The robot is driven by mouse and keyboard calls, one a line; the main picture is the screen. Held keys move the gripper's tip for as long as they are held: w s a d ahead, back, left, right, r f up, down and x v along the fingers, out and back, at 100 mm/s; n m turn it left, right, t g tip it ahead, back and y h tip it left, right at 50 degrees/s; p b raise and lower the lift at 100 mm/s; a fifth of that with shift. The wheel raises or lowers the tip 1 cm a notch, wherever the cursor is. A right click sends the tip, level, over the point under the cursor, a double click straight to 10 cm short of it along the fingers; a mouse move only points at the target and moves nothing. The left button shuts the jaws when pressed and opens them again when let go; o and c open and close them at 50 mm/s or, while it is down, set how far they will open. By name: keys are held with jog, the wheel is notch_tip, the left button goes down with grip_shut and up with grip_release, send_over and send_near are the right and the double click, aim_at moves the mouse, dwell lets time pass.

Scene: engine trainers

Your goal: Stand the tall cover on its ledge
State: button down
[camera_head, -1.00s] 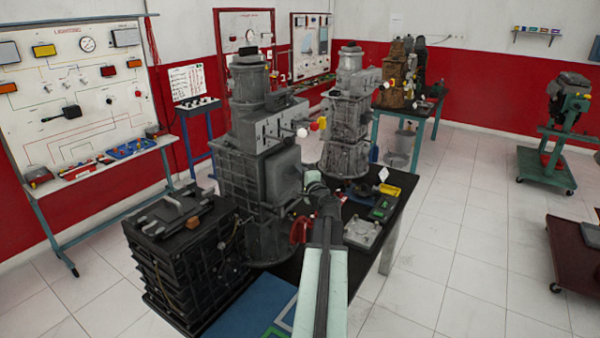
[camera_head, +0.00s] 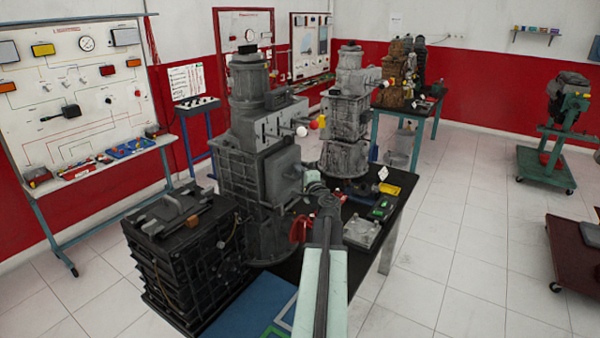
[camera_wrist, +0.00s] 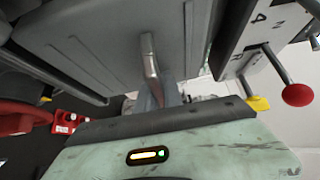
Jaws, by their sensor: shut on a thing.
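A grey panel with rounded corners, which looks like the tall cover (camera_head: 283,174), is upright against the side of the tall grey gearbox (camera_head: 240,165). It also fills the upper left of the wrist view (camera_wrist: 95,45). My gripper (camera_head: 314,186) is at the panel's right side. In the wrist view its metal finger (camera_wrist: 150,68) lies close against the panel, and the jaws are shut on it. The actual grip is partly hidden by the finger and my wrist. I cannot tell whether the panel rests on a ledge.
A black ribbed case (camera_head: 185,255) stands front left. A red part (camera_head: 300,228) and a grey plate (camera_head: 362,232) lie on the dark bench (camera_head: 395,225). A second grey gearbox (camera_head: 346,120) stands behind. Knobbed levers project above my gripper, including a red knob (camera_wrist: 298,95).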

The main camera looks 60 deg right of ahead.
jog(key=shift+f+b, duration=0.4)
dwell(0.3)
jog(key=c, duration=1.4)
grip_release()
jog(key=v, duration=0.8)
